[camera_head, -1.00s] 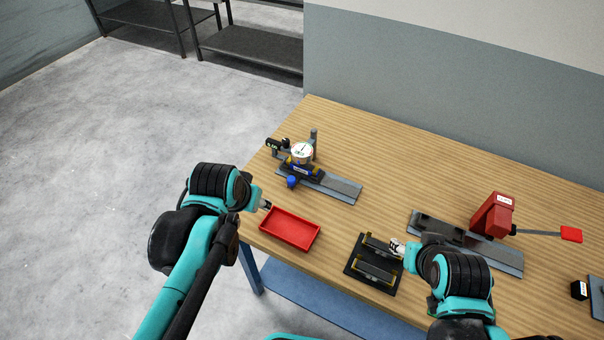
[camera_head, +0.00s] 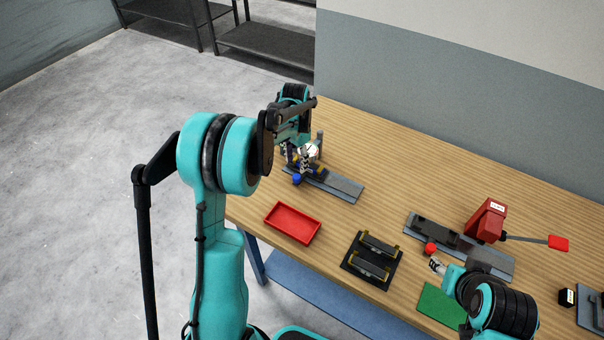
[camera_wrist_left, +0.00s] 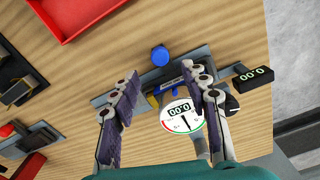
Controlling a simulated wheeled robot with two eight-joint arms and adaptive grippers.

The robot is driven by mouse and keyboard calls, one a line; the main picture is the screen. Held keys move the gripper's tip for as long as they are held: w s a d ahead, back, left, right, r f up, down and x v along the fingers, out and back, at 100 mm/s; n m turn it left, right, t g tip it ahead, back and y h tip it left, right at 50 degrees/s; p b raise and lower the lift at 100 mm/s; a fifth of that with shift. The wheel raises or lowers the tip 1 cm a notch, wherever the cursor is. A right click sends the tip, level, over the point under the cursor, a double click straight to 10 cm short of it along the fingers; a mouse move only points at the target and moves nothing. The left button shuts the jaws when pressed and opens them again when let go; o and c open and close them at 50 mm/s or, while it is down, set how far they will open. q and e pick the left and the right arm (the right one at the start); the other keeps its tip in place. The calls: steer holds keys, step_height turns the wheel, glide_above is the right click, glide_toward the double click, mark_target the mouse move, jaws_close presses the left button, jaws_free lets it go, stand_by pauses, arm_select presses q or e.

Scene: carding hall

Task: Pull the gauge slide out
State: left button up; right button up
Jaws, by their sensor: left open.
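The gauge has a round white dial (camera_head: 311,151), partly hidden by my left arm in the head view. In the left wrist view the dial (camera_wrist_left: 182,116) shows between my fingers, beside a blue knob (camera_wrist_left: 160,55) and a small black display (camera_wrist_left: 252,73). The gauge stands on a grey metal rail (camera_head: 342,186), with the blue knob (camera_head: 297,179) at its near side. My left gripper (camera_head: 303,167) is open over the gauge, its fingers (camera_wrist_left: 165,92) on either side of the blue-and-grey block; contact cannot be told. My right gripper (camera_head: 435,265) is near a red knob (camera_head: 430,248).
A red tray (camera_head: 293,223) and a black fixture (camera_head: 372,262) stand in front of the gauge. A red lever device (camera_head: 487,220) on a grey plate stands to the right, with a green mat (camera_head: 440,305) nearer. The tabletop (camera_head: 400,160) behind is clear.

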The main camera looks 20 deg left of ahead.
mark_target(297, 176)
arm_select(q)
step_height(297, 176, down, 7)
steer(key=shift+f+b, duration=0.1)
steer(key=shift+b, duration=0.65)
jaws_close()
steer(key=shift+d, duration=0.1)
